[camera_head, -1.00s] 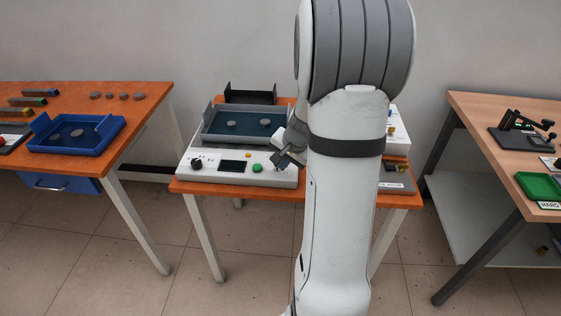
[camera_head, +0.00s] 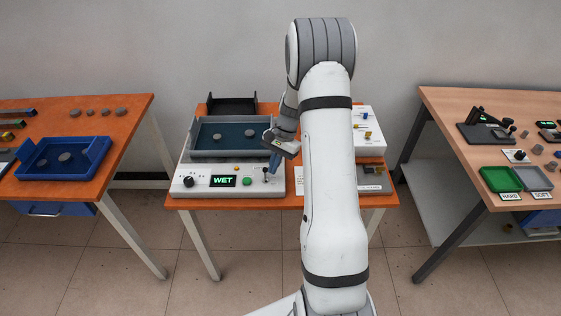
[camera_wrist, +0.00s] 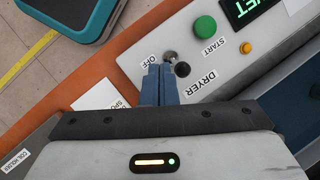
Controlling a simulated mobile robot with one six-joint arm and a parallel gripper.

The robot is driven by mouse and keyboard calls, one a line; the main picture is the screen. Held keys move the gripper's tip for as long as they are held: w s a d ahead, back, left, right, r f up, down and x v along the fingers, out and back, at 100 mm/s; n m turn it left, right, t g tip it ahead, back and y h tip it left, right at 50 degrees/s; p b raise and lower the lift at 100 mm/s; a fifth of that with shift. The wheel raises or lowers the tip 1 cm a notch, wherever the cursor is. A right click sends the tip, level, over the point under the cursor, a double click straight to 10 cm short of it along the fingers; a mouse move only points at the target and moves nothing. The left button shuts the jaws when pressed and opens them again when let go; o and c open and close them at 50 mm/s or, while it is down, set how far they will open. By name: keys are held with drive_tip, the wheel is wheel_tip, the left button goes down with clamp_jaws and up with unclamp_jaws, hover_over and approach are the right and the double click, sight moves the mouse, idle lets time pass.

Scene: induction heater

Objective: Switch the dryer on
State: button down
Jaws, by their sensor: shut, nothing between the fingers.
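The dryer switch (camera_head: 265,174) is a small lever with a dark ball knob at the right of the panel. In the wrist view the switch knob (camera_wrist: 183,69) sits between the labels OFF and DRYER. My gripper (camera_head: 274,164) is shut and empty just beside and above the switch. In the wrist view my gripper's fingertips (camera_wrist: 158,68) lie close left of the knob; I cannot tell whether they touch it.
The panel also carries a black dial (camera_head: 188,182), a green START button (camera_wrist: 205,27) and a yellow light (camera_wrist: 246,48). The grey tray (camera_head: 240,153) holds round grey pieces. A blue tray (camera_head: 22,167) is on the left table. A white box (camera_head: 369,144) stands at right.

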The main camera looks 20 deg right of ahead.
drive_tip(key=shift+a+r, duration=0.15)
drive_tip(key=shift+a, duration=0.2)
drive_tip(key=shift+r+p, duration=0.5)
drive_tip(key=shift+r, duration=0.2)
drive_tip(key=s+d+v, duration=0.1)
drive_tip(key=v, duration=1)
drive_tip(key=shift+s+d+b, duration=0.3)
drive_tip(key=shift+s+d, duration=0.1)
drive_tip(key=shift+s, duration=0.25)
